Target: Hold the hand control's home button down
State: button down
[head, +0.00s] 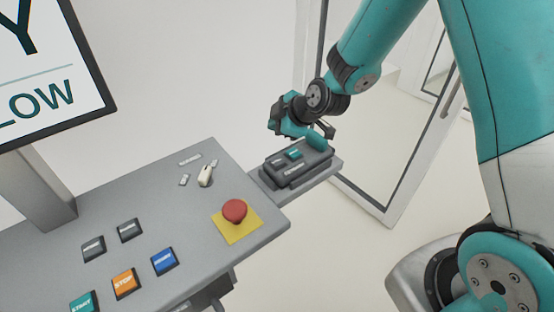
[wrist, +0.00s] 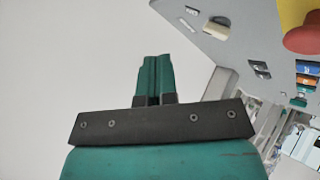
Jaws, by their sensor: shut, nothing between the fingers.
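The hand control (head: 314,163) is a dark grey box on a grey shelf (head: 325,174) beside the console. Its top carries a teal button (head: 294,154), a dark button (head: 278,162) and a pale label strip; the lettering is too small to read, so I cannot tell which is home. My gripper (head: 318,143) is at the far right end of the hand control, to the right of the buttons. Whether its tips touch the box is unclear. In the wrist view, the teal fingers (wrist: 155,76) are together and empty. The hand control is not seen there.
The console (head: 190,235) holds a red emergency knob (head: 234,210) on a yellow plate, a small cream switch (head: 205,175) and several buttons. A screen (head: 50,75) stands at left. A glass door (head: 375,150) is behind the shelf.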

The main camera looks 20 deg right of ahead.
aim_at(277, 162)
notch_tip(277, 162, down, 8)
jog(key=b, duration=0.5)
jog(key=shift+f+b, duration=0.2)
jog(key=shift+b, duration=0.2)
jog(key=shift+f, duration=0.2)
jog(key=shift+b, duration=0.3)
dwell(1.1)
jog(key=shift+f+b, duration=0.45)
jog(key=shift+b, duration=0.15)
jog(key=shift+f+b, duration=0.5)
jog(key=shift+b, duration=0.1)
dwell(0.6)
jog(key=shift+r, duration=0.15)
dwell(1.3)
jog(key=shift+r+p, duration=0.45)
jog(key=shift+r, duration=0.35)
jog(key=shift+r+p, duration=1.4)
jog(key=shift+r, duration=1.15)
